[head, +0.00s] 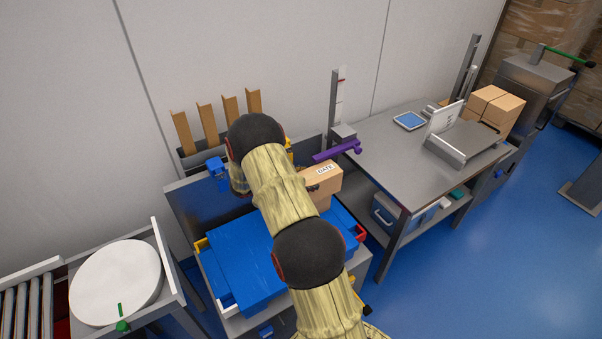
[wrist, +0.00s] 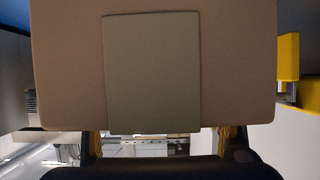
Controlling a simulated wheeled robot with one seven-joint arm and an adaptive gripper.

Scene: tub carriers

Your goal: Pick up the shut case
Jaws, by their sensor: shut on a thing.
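The shut case is a brown cardboard-coloured box with a white label reading "DATE" (head: 321,185), above the right rear part of the blue surface. In the wrist view the case (wrist: 70,70) fills most of the picture, very close, with a flat greyish panel on its face. My gripper (wrist: 162,148) is shut on the case, its dark fingers at the lower edge of the box. In the head view my arm covers the gripper and the left part of the case. Whether the case touches what is below cannot be told.
Blue lids or panels (head: 240,262) lie on the workstation below my arm. A purple bar (head: 337,151) juts out close behind the case. A grey table (head: 385,150) stands to the right, a white round disc (head: 115,282) to the left. Blue floor (head: 470,270) is free at the right.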

